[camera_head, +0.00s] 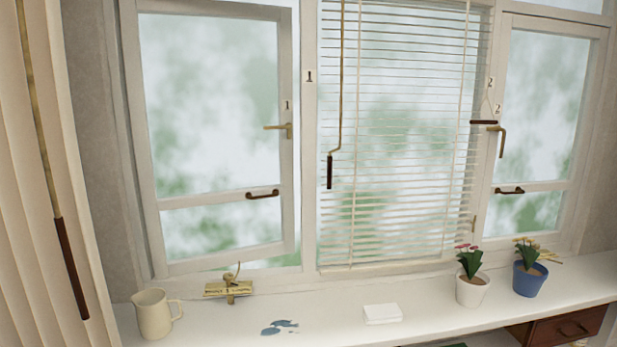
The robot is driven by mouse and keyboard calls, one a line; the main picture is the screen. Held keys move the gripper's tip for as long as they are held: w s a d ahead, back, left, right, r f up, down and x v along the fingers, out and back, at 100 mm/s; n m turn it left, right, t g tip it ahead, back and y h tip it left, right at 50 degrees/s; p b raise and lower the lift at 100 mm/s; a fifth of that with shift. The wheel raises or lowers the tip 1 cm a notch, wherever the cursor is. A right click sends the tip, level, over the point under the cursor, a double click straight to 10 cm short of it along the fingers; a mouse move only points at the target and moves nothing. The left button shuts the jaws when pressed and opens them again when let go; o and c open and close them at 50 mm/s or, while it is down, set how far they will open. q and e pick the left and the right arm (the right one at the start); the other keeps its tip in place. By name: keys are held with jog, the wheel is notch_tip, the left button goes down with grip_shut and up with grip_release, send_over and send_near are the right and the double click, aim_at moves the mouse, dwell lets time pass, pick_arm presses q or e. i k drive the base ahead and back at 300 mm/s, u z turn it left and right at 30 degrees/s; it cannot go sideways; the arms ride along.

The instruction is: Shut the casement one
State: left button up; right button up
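Casement one (212,133) is the left window sash, with a small "1" on its right stile and another on the post beside it. It stands ajar: its lower right corner is apart from the frame, with a gap along the bottom. Its brass lever handle (278,128) lies roughly level, pointing left. A brown-gripped pull handle (262,194) sits on its lower rail. Below it on the sill is a tan lettered plate (228,288) with a small brass fitting; the lettering is too small to read surely. Neither of my grippers is in view.
Sill (330,300) holds a cream jug (154,314), a blue patch (279,327), a white block (382,314) and white (471,291) and blue (528,281) flowerpots. A blind (410,130) with a hanging wand (330,171) covers the middle. Casement two (541,105) is right, a curtain (20,200) left.

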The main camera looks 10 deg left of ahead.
aim_at(129, 10)
jog(key=z, duration=0.4)
jog(key=i, duration=1)
jog(key=u, duration=0.2)
